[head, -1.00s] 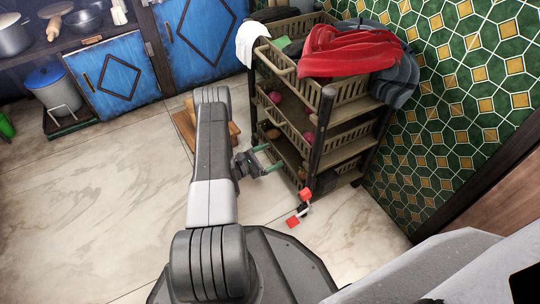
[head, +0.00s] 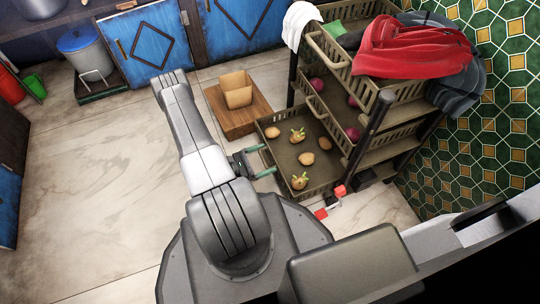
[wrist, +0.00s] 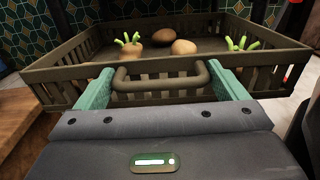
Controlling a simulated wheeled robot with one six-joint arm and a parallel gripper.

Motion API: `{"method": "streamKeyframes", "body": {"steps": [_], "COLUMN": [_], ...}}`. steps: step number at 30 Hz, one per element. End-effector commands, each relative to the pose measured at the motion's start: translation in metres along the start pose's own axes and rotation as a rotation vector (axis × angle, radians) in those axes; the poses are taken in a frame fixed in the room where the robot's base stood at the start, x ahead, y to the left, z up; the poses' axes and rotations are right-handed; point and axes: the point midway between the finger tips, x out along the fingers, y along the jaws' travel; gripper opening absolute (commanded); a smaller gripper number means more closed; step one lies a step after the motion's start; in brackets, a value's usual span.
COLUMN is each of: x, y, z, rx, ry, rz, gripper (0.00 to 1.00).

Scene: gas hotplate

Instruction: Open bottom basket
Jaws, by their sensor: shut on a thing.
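The bottom basket (head: 309,165) is a brown slatted drawer pulled out to the left from the rack, with several potatoes and sprouting root vegetables lying in it. In the wrist view the basket's front wall (wrist: 75,77) faces me, with a rounded handle (wrist: 160,71) at its middle. My gripper (head: 264,161) is at the basket's front edge in the head view. In the wrist view its green fingers (wrist: 160,88) stand at the two ends of the handle and are shut on it.
The rack (head: 375,125) holds a middle basket with purple onions and a top basket with red cloth (head: 410,47). Floor at left is clear.

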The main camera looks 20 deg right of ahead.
Motion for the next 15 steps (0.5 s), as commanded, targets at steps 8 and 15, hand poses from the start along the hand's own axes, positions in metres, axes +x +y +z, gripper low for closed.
{"method": "streamKeyframes", "body": {"steps": [8,15], "x": [-0.0062,-0.0061], "y": [0.0,0.0001], "z": [-0.0008,-0.0008], "rx": [0.0,0.001], "ry": [0.002,0.002], "rz": [0.001,0.001], "gripper": [0.51,0.51]}}
